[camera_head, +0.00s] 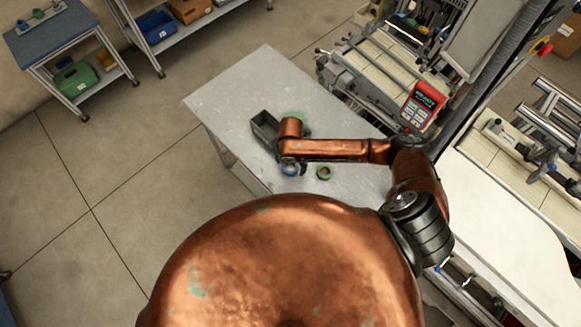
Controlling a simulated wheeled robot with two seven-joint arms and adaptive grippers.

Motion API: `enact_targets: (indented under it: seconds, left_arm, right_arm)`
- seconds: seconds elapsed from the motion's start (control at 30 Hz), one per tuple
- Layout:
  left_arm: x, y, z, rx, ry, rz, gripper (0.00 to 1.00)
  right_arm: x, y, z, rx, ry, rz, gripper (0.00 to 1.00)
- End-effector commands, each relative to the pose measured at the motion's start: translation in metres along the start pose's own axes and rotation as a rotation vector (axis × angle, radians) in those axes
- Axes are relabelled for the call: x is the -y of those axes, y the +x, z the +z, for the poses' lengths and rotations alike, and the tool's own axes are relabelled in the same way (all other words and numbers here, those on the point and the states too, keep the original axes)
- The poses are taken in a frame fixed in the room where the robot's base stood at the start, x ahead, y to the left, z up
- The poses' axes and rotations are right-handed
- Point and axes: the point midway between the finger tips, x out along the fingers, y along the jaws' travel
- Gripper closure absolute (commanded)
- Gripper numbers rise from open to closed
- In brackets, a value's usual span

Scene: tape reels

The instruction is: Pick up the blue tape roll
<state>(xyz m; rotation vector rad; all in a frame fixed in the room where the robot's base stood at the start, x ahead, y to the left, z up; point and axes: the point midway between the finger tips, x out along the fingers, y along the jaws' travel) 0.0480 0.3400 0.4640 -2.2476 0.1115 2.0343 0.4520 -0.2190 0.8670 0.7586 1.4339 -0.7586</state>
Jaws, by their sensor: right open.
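The blue tape roll (289,170) lies on the grey metal table (225,104), near its front edge. My right gripper (290,167) points down at the roll, with its small dark fingers seen close to either side. The fingers are open. The picture is too small to tell whether they touch the roll. My wrist hides the far part of the roll. My left gripper is not in view.
A dark grey bin (262,121) stands behind my wrist, with another green item (302,120) partly hidden there. A machine with a red panel (422,104) borders the table's right side. The table's left part is clear.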

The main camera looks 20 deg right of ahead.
Motion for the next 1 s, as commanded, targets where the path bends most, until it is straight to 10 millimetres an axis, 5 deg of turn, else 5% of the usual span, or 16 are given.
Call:
enact_targets:
  seconds: [0.7, 1.0]
  left_arm:
    - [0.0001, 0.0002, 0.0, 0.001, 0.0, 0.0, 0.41]
    - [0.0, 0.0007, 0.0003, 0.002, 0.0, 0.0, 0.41]
  right_arm:
    - [-0.0001, -0.0007, 0.0002, 0.0, 0.0, 0.0, 0.76]
    - [-0.0004, -0.0027, 0.0005, 0.001, 0.0, 0.001, 0.76]
